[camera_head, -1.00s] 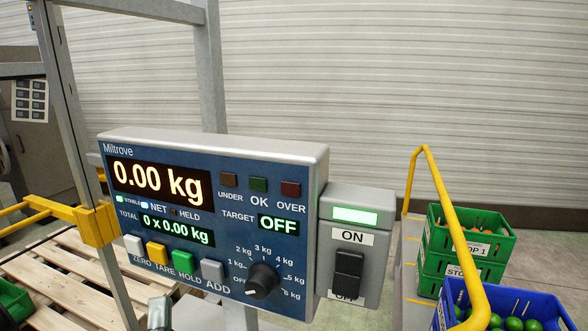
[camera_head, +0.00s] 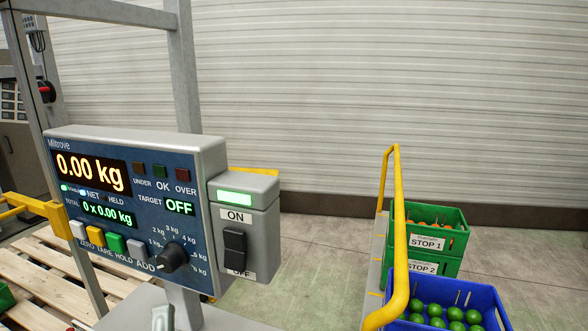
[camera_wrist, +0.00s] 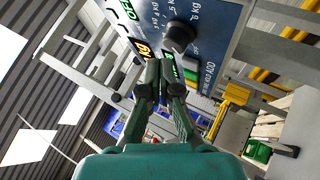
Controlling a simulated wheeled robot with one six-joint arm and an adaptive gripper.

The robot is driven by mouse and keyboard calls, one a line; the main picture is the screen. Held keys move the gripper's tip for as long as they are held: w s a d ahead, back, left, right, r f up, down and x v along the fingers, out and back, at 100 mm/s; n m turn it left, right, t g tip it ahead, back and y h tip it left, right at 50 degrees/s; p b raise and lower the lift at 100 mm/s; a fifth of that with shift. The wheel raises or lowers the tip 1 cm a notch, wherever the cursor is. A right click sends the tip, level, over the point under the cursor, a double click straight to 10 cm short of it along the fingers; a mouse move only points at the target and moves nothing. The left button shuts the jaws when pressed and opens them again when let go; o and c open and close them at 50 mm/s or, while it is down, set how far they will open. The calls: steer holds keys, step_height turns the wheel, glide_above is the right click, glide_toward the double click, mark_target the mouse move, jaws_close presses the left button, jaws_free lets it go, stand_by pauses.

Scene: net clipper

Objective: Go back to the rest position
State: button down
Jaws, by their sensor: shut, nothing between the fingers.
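My gripper (camera_wrist: 160,76) is shut and empty in the wrist view, its dark fingertips in front of the scale's blue panel. Only its tip (camera_head: 162,318) shows at the bottom of the head view, below the panel. The Miltrove scale indicator (camera_head: 135,205) stands at the left of the head view. It reads 0.00 kg, with total 0 x 0.00 kg and target OFF. Its black dial (camera_head: 172,258) and coloured buttons are clear in the head view. The switch box (camera_head: 243,230) on its right side has a lit green lamp. I cannot tell whether the fingertips touch the panel.
A yellow rail (camera_head: 399,230) runs at the right, beside green crates (camera_head: 425,240) labelled STOP 1 and STOP 2. A blue crate (camera_head: 495,297) holds several green fruits. A wooden pallet (camera_head: 45,275) lies at the lower left. Floor (camera_head: 315,240) is open between scale and rail.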

steer(key=d+f+g, duration=0.1)
steer(key=d+f, duration=0.2)
steer(key=f, duration=0.2)
steer(key=d+f+m+g, duration=0.1)
steer(key=d+f, duration=0.3)
steer(key=f, duration=0.1)
steer(key=d+f+g, duration=0.1)
steer(key=d+f, duration=0.2)
steer(key=f, duration=0.2)
steer(key=shift+d+f+m+y, duration=0.15)
steer(key=shift+f+m+y, duration=0.15)
steer(key=s+d+f+m+g+h, duration=0.1)
steer(key=s+d+f+m+g, duration=0.25)
steer(key=s+d+f, duration=0.45)
steer(key=s+d+f+m+g+h, duration=0.1)
steer(key=s+d+f+m+h, duration=0.2)
steer(key=s+d+m, duration=0.5)
steer(key=s+d+f+m+g+h, duration=0.1)
steer(key=s+d+f+m+h, duration=0.2)
steer(key=s+d+m, duration=0.6)
steer(key=s, duration=0.5)
steer(key=shift+s+d+f, duration=0.15)
steer(key=shift+d, duration=0.2)
